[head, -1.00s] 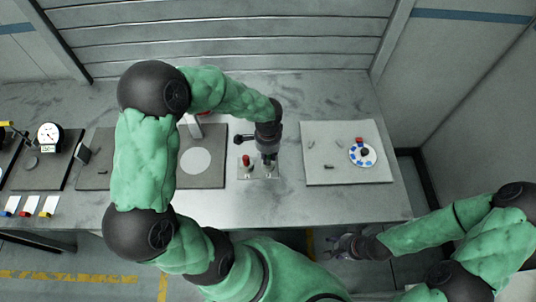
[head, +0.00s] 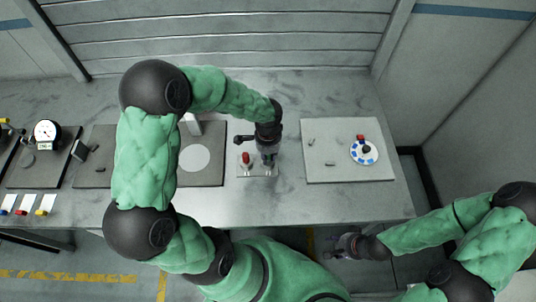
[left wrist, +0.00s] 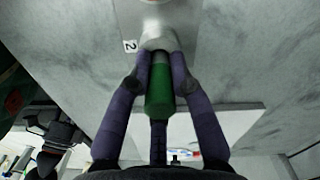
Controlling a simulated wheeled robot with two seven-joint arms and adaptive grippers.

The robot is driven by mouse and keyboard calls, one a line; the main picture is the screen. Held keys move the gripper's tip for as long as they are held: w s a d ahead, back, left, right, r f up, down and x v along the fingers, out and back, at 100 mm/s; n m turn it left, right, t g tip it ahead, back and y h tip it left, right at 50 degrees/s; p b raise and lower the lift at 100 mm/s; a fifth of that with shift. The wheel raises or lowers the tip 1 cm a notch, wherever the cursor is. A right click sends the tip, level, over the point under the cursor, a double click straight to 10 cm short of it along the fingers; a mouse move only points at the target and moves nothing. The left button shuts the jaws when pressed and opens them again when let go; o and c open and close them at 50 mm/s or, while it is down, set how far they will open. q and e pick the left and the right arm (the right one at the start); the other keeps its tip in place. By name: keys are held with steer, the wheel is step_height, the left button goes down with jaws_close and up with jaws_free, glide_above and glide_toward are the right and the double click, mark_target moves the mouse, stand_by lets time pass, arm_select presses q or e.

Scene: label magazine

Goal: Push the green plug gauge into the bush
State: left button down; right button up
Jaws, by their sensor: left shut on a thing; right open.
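The green plug gauge (left wrist: 159,98) is between the fingers of my left gripper (left wrist: 160,66) in the left wrist view. Its far end points at the pale metal bush (left wrist: 158,36), and the fingertips hide where the two meet. I cannot tell how deep the gauge sits. In the head view my left gripper (head: 268,157) is over the right part of a small metal plate (head: 258,173); the bush is hidden there. My right gripper (head: 343,246) is open and empty in front of the table edge.
A red-topped piece (head: 246,159) stands on the plate left of my left gripper. A pale mat (head: 340,175) with small parts and a blue-and-white disc (head: 364,152) lies to the right. A grey mat with a white circle (head: 194,159) lies to the left.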

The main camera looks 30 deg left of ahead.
arm_select(q)
steer(key=shift+f, duration=0.35)
steer(key=c, duration=1)
jaws_free()
steer(key=shift+c, duration=0.2)
steer(key=shift+r, duration=0.1)
step_height(320, 180, up, 12)
steer(key=shift+f, duration=0.1)
